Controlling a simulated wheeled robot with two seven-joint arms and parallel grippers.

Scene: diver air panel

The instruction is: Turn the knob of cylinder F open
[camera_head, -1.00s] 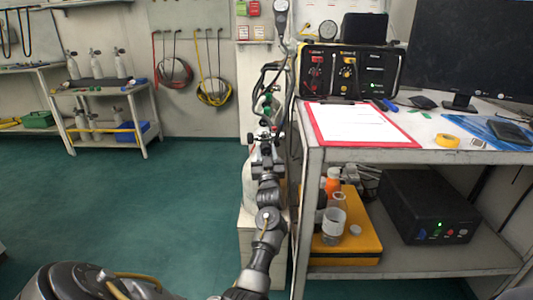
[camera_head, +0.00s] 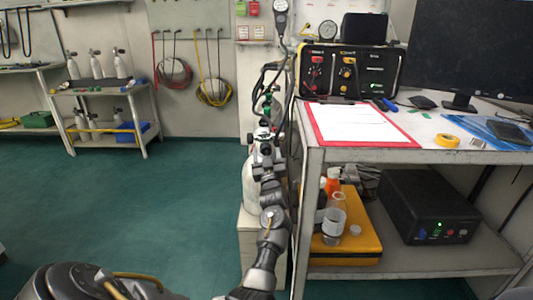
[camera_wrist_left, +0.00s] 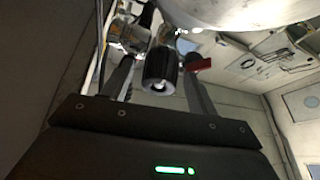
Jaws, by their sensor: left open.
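A pale cylinder (camera_head: 249,188) stands on a light block left of the table, partly hidden by my left arm. No letter on it can be read. In the left wrist view its white body (camera_wrist_left: 235,10) fills the top edge. A black ribbed knob (camera_wrist_left: 160,70) sits on the metal valve beneath it. My left gripper (camera_wrist_left: 160,82) is open, with one finger on each side of the knob; whether either touches it I cannot tell. In the head view the left gripper (camera_head: 264,138) is at the valve, and the knob is hard to make out. The right gripper is not in view.
Dark hoses (camera_head: 268,75) rise above the valve. The table (camera_head: 312,158), with an air panel (camera_head: 348,73) and red clipboard (camera_head: 415,138), stands close on the right. Floor to the left is clear.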

